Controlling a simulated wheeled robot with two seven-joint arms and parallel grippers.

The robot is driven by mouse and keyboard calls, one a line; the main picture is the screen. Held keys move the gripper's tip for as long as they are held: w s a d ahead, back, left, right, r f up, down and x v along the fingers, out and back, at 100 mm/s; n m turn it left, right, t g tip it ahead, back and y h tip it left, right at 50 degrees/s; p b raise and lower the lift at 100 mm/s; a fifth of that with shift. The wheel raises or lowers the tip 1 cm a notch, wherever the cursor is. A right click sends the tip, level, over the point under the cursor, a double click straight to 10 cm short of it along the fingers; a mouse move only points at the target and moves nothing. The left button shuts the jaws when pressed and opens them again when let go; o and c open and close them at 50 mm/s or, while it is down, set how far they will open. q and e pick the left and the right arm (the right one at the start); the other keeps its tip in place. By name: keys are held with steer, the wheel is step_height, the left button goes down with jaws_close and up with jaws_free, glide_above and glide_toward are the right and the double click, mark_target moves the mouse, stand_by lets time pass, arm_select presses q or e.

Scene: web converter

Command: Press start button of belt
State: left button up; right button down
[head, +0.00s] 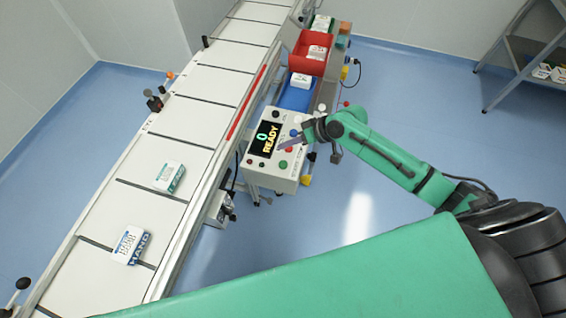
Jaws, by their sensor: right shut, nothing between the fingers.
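The belt (205,87) runs from the lower left to the top of the head view. A white control box (271,176) stands at its right side. Its dark screen (265,138) reads "0 READY". A green button (283,164) sits on the panel below and right of the screen, among other small red and dark buttons. My right gripper (284,155) is shut and empty. Its narrow fingertips are over the panel, just above the green button in the picture. I cannot tell whether they touch it. My left gripper is out of view.
Two small boxes lie on the belt, one white and green (169,177), one white and blue (131,246). A blue bin (297,98) and a red bin (311,65) stand behind the control box. A metal shelf (525,60) is at the upper right. Blue floor is clear between.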

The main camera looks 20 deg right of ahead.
steer(key=b, duration=0.7)
glide_above(287, 165)
step_height(287, 165, down, 8)
steer(key=shift+a+r, duration=0.1)
steer(key=shift+f+b, duration=0.5)
steer(key=shift+f, duration=0.05)
steer(key=shift+f, duration=0.1)
stand_by(0.9)
steer(key=shift+f, duration=0.35)
